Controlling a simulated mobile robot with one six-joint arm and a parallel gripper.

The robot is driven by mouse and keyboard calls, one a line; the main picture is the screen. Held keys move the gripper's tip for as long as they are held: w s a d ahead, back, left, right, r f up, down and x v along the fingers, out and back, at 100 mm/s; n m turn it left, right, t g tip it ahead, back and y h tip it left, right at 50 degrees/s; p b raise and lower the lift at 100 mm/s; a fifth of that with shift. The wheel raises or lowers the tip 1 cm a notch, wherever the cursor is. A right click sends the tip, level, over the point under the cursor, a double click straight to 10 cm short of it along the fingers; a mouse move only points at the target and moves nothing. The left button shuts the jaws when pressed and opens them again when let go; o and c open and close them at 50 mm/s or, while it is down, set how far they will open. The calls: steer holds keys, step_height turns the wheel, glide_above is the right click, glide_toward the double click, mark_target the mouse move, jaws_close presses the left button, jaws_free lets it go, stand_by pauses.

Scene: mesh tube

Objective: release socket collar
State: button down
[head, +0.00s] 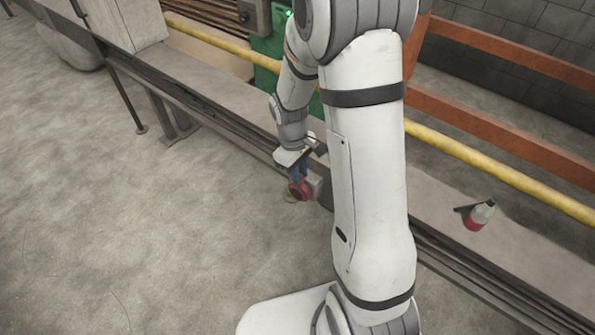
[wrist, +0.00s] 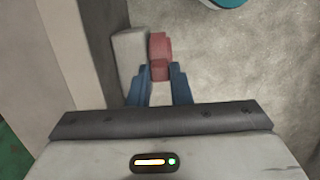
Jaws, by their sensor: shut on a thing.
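The red collar (head: 300,190) sits at the front side of the low ledge, beside a pale grey block (head: 316,184). In the wrist view the red collar (wrist: 160,48) lies at the tips of the blue fingers, with the grey block (wrist: 130,58) close on its left. My gripper (head: 299,178) points down at the collar and is shut on it. In the wrist view my gripper (wrist: 158,72) has a finger on each side of the collar's near part. The collar's underside and any join to the block are hidden.
A yellow pipe (head: 470,155) runs along the ledge (head: 440,185), with orange rails (head: 510,110) behind. A green box (head: 268,55) is behind my arm. The concrete floor (head: 130,240) in front is clear.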

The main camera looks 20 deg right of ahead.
steer(key=c, duration=1.3)
jaws_free()
steer(key=r, duration=0.2)
steer(key=r+p, duration=0.1)
steer(key=r, duration=0.4)
steer(key=shift+w+a+r, duration=0.35)
steer(key=shift+w+a, duration=0.05)
steer(key=s+r+m+t+p, duration=0.1)
steer(key=s+r+m+p, duration=0.1)
steer(key=s+r, duration=0.3)
steer(key=s+r+m+t+p, duration=0.1)
steer(key=s+r+p, duration=0.4)
steer(key=r, duration=0.5)
steer(key=s+r+m+t+y+p, duration=0.1)
steer(key=s+r+m+p, duration=0.3)
steer(key=s+r, duration=0.2)
step_height(320, 180, up, 3)
steer(key=shift+d+f+t, duration=0.15)
steer(key=shift+t, duration=0.25)
